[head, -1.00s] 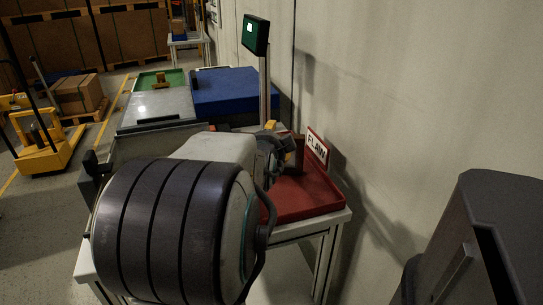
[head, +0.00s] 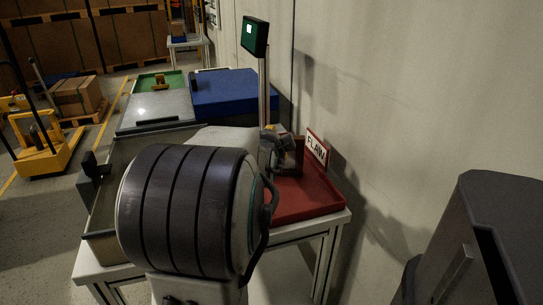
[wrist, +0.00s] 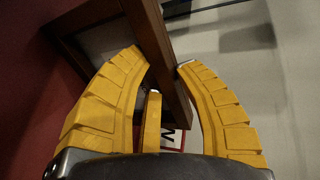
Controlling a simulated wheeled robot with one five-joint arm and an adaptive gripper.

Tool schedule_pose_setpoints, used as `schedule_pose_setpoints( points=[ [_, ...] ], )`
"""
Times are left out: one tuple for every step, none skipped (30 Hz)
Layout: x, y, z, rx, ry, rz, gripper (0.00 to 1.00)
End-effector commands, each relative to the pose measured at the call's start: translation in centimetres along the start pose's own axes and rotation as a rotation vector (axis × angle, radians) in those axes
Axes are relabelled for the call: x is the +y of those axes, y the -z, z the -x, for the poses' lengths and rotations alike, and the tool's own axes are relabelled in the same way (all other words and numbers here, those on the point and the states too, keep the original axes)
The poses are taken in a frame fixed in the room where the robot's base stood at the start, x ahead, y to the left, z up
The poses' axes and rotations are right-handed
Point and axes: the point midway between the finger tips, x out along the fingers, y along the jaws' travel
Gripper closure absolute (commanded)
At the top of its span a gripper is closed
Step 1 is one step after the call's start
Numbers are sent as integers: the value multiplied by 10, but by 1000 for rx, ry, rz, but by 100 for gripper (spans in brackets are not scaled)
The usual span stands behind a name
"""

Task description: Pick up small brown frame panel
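A brown frame panel (wrist: 160,45) crosses the top middle of the wrist view, tilted, with one bar running down between the yellow fingers of my gripper (wrist: 166,64). The left and right fingertips curve in close to either side of this bar. I cannot tell whether they press on it. A narrower yellow finger stands between them, beside the bar. In the head view, a dark brown piece (head: 298,152) shows at the back of the red tray (head: 310,196), by the FLAW sign (head: 317,147). My arm hides most of the gripper there.
Behind my arm are a blue tray (head: 235,92), a grey surface (head: 158,110) and a green tray (head: 146,84) with a small brown-yellow piece (head: 161,83). A post with a green screen (head: 255,36) rises near the wall. A yellow pallet truck (head: 45,158) stands left.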

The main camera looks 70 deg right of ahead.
Motion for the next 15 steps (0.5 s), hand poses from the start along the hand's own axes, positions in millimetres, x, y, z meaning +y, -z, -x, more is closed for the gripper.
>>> schedule_pose_setpoints(
  points=[
    [-1,0,0,0,2,0,77],
    [-1,0,0,0,2,0,80],
    [-1,0,0,0,2,0,84],
    [-1,0,0,0,2,0,86],
    [-1,0,0,0,2,0,89],
    [-1,0,0,0,2,0,93],
    [-1,0,0,0,2,0,95],
    [-1,0,0,0,2,0,98],
    [-1,0,0,0,2,0,100],
    [-1,0,0,0,2,-1,100],
    [-1,0,0,0,2,-1,100],
    [0,0,0,0,1,-1,100],
    [0,0,0,0,1,-1,100],
    [0,0,0,0,1,-1,100],
    [0,0,0,0,0,-1,100]
  ],
)
